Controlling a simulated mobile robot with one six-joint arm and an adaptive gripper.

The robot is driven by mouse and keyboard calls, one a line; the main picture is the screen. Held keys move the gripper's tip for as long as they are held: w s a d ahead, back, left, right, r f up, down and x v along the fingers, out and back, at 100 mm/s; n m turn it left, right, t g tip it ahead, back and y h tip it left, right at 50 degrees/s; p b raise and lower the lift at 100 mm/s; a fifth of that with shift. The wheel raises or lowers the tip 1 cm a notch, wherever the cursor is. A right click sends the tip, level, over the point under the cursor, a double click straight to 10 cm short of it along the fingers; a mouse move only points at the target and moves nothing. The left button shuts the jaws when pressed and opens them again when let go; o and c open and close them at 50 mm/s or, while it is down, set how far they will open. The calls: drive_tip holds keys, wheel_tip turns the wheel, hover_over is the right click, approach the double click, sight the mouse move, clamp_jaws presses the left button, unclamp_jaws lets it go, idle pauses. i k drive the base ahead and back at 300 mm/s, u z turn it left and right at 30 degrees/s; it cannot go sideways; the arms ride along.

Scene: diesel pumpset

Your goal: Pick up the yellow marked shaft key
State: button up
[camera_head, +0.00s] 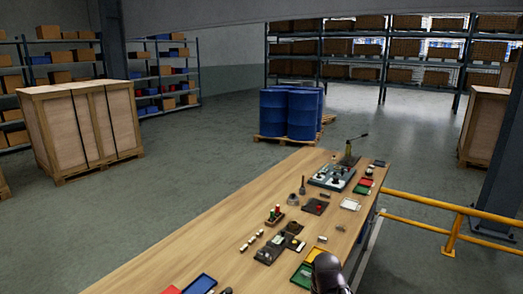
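A wooden workbench (185,250) holds many small parts and trays. I cannot pick out the yellow marked shaft key for certain at this size. Several small pale pieces (252,240) lie in a row left of a dark fixture (268,254). A yellow tray (315,254) lies nearer the right edge, partly hidden by a dark rounded end of my arm. My gripper (328,272) seems to be at this dark end, at the bottom edge over the bench; its fingers cannot be made out, so neither can its opening or anything held.
A green tray (301,277) and a blue tray (200,284) lie at the near end. A red-topped fixture (275,215) and a white tray (350,204) stand farther along. A yellow rail (425,203) runs right of the bench. The bench's left strip is bare.

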sight(340, 228)
drive_tip(key=k, duration=1.3)
drive_tip(key=z, duration=0.45)
drive_tip(key=i, duration=0.65)
drive_tip(key=z, duration=0.65)
drive_tip(key=i, duration=1.55)
drive_tip(key=u, duration=0.55)
drive_tip(key=i, duration=0.55)
drive_tip(key=u, duration=0.35)
